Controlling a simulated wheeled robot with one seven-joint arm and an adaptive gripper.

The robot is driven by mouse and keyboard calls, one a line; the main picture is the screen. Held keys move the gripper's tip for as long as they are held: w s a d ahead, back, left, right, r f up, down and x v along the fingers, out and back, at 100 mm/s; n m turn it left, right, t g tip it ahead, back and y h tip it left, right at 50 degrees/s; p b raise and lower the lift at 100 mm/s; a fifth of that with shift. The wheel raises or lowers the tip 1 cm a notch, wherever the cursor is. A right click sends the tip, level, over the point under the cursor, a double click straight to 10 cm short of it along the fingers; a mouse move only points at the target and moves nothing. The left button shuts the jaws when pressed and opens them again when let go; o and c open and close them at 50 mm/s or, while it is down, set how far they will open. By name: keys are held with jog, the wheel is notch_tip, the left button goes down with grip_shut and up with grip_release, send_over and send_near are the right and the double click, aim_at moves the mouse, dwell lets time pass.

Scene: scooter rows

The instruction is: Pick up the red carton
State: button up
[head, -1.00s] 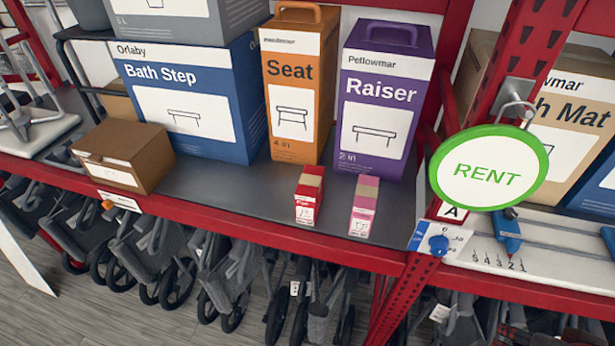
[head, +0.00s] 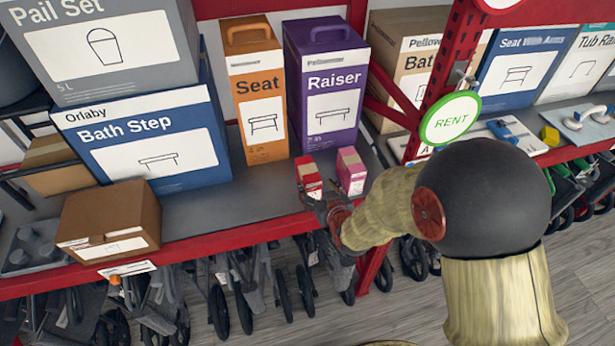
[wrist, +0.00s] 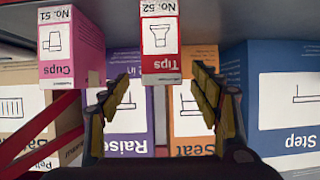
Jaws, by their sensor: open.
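The red carton (head: 309,177) stands on the grey shelf near its front edge, in front of the orange Seat box. In the wrist view, which is upside down, the red carton (wrist: 160,62) shows a white label reading "Tips" and "No. 52". My gripper (head: 325,203) is at the shelf front, just before the carton, and hides its lower part in the head view. In the wrist view my gripper (wrist: 162,82) is open and empty, its fingers to either side of the carton's line. I cannot tell how far the carton is from the fingertips.
A pink carton (head: 351,171) stands close beside the red one, to its right in the head view. Behind are the orange Seat box (head: 258,95) and purple Raiser box (head: 325,90). A brown box (head: 110,222) sits left; bare shelf lies between.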

aim_at(308, 172)
jog(key=shift+w+r, duration=0.25)
jog(key=shift+r, duration=0.05)
jog(key=shift+w+a+t, duration=0.35)
jog(key=shift+w+t, duration=0.05)
jog(key=shift+w, duration=0.05)
jog(key=shift+r+p+x, duration=0.15)
jog(key=shift+p+x, duration=0.15)
jog(key=shift+x, duration=1.45)
jog(key=shift+r+p+x, duration=0.1)
jog(key=shift+p+x, duration=0.15)
jog(key=shift+x, duration=1.5)
jog(key=shift+w+a, duration=0.1)
jog(key=shift+c, duration=1)
jog(key=c, duration=1.1)
jog(key=shift+c, duration=0.5)
